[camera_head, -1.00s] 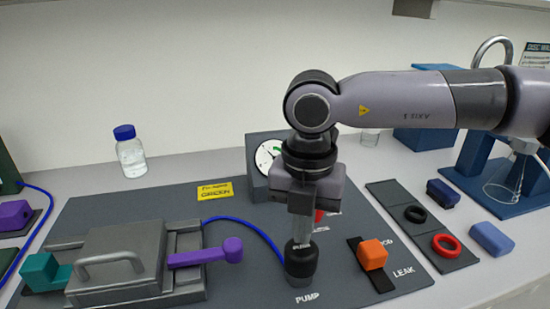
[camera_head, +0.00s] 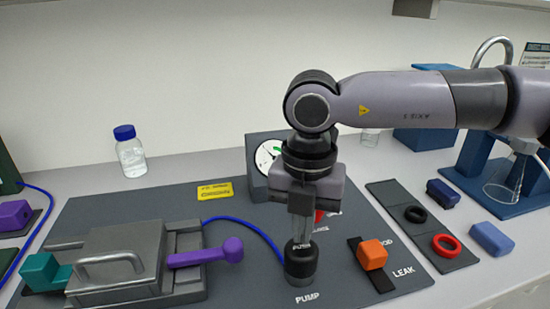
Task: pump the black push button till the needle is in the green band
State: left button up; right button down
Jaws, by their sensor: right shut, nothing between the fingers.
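The black push button (camera_head: 301,265) stands upright above the PUMP label on the dark rig board (camera_head: 230,293). My right gripper (camera_head: 302,243) points straight down over it, shut and empty, with its fingertips at the button's top. I cannot tell whether they touch it or sit just above it. The gauge (camera_head: 257,180) stands behind, with a white dial (camera_head: 265,157) partly covered by my right arm. A bit of green shows on the dial, but I cannot read the needle against the band. My left gripper is not in view.
A grey clamp block with a handle (camera_head: 115,262) and a purple lever (camera_head: 215,253) sit left of the button. An orange knob (camera_head: 373,254) is close on the right by LEAK. Black and red rings (camera_head: 446,245) lie farther right. A bottle (camera_head: 130,155) stands behind.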

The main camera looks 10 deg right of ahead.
jog(key=shift+f+b, duration=1.65)
jog(key=shift+b, duration=0.05)
jog(key=shift+f+b, duration=0.5)
jog(key=shift+r, duration=0.15)
jog(key=shift+r+p, duration=0.25)
jog(key=shift+p, duration=0.05)
notch_tip(320, 180, up, 4)
jog(key=shift+f+p, duration=0.25)
jog(key=shift+p, duration=0.5)
jog(key=shift+s, duration=0.1)
